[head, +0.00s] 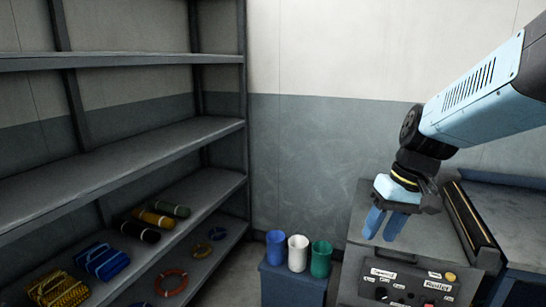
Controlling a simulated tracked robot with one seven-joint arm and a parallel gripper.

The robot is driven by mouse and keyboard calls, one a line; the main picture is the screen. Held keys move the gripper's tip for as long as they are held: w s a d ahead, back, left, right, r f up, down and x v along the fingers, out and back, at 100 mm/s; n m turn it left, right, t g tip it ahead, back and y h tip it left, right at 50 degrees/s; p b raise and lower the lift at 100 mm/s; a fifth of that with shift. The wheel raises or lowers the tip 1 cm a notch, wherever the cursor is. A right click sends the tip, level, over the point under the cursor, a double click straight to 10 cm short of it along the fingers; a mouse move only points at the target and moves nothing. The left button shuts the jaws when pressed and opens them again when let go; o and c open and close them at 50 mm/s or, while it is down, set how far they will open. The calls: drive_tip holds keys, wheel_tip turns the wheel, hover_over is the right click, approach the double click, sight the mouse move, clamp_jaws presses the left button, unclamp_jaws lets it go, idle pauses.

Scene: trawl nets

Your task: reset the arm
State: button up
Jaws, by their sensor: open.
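My arm (478,98) reaches in from the right in the head view, light blue with dark joints. My gripper (384,226) hangs at its end with two blue fingers pointing down. The fingers are apart and nothing shows between them. It is above and in front of a grey control console (362,236), and I cannot tell the exact gap between them.
A grey shelf rack (130,155) fills the left, with nets, rolls and rings on its lower boards. Blue (275,250), white (298,253) and green (321,259) cups stand on a blue stand (292,287). A roller unit (468,215) sits beside the console.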

drive_tip(key=s+d+r+m+t+h, duration=0.1)
drive_tip(key=s+r+t+h, duration=0.2)
drive_tip(key=s+r+t, duration=0.1)
wheel_tip(320, 180, up, 3)
drive_tip(key=shift+s+d+f+t, duration=0.1)
drive_tip(key=shift+s+d+t, duration=0.25)
drive_tip(key=shift+t, duration=0.25)
idle(0.5)
